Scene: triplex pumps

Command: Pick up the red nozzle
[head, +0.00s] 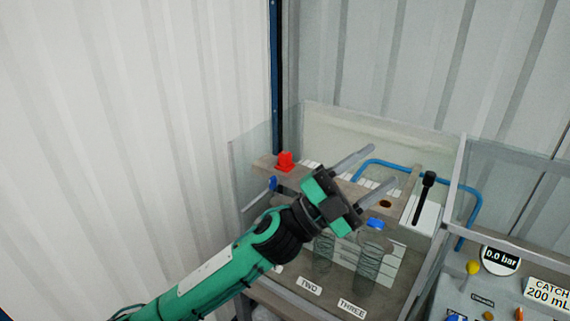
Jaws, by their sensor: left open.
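The red nozzle (285,161) sits upright on the beige block at the back left of the clear-walled tank. My left gripper (382,166) is open, with its two grey fingers spread and nothing between them. It hangs over the tank, to the right of the red nozzle and apart from it. My left gripper's body hides part of the beige block and the middle of the tank. My right gripper is not in view.
The tank has clear walls and grey edges (461,170). Inside are coiled springs (371,265), a blue cap (376,224), a black-handled lever (428,184) and a blue hose (400,165). A gauge panel (500,260) stands at right. Corrugated walls close off the back and left.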

